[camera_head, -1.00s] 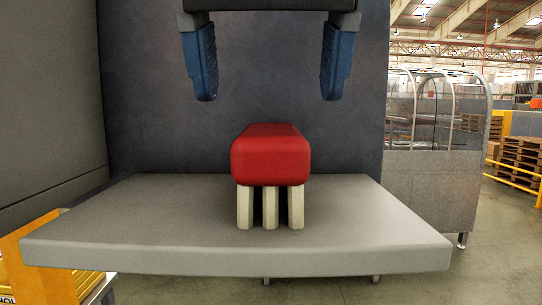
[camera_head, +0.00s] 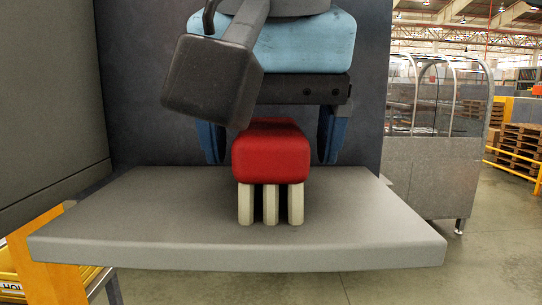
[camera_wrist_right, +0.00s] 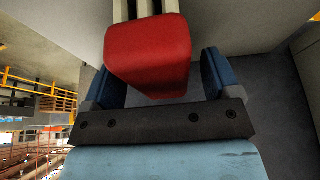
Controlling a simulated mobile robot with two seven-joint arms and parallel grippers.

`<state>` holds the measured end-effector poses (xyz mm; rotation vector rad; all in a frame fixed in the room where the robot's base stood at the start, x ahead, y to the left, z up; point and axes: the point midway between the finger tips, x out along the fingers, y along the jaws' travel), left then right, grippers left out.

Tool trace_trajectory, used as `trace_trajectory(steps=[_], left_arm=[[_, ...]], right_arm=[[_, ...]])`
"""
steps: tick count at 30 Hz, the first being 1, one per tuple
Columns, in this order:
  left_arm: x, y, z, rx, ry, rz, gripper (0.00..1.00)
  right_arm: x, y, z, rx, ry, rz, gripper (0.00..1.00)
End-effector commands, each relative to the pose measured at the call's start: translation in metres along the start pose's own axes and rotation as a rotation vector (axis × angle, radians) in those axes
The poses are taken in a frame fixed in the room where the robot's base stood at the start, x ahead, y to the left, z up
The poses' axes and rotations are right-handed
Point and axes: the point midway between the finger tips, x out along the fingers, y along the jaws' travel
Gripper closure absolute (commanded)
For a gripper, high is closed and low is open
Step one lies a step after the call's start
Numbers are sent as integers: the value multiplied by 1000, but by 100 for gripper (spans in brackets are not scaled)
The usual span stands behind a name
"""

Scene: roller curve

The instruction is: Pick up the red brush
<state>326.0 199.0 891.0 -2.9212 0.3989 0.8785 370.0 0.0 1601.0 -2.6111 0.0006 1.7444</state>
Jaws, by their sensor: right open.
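The red brush (camera_head: 271,156) stands upright on the grey table (camera_head: 350,225), its red block on top and pale bristle tufts (camera_head: 270,204) resting on the surface. My right gripper (camera_head: 271,150) has its two blue fingers on either side of the red block, apart from it with a gap on each side. It is open and empty. In the right wrist view the red brush (camera_wrist_right: 148,52) shows between the open fingers of the right gripper (camera_wrist_right: 157,80). My left gripper is not in view.
A dark panel (camera_head: 140,110) stands behind the table. A grey wall (camera_head: 50,90) is close on the left. A grey metal cabinet with a clear cover (camera_head: 430,175) stands at the right. The tabletop around the brush is clear.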

Motion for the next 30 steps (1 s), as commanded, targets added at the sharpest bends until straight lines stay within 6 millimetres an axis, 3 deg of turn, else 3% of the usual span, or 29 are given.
trace_trajectory(steps=[14,15,22,30], left_arm=[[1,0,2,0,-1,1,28],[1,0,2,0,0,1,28],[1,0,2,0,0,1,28],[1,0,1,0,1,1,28]], right_arm=[[3,0,1,0,1,0,17],[3,0,1,0,1,0,19],[3,0,1,0,0,0,72],[2,0,1,0,1,0,73]])
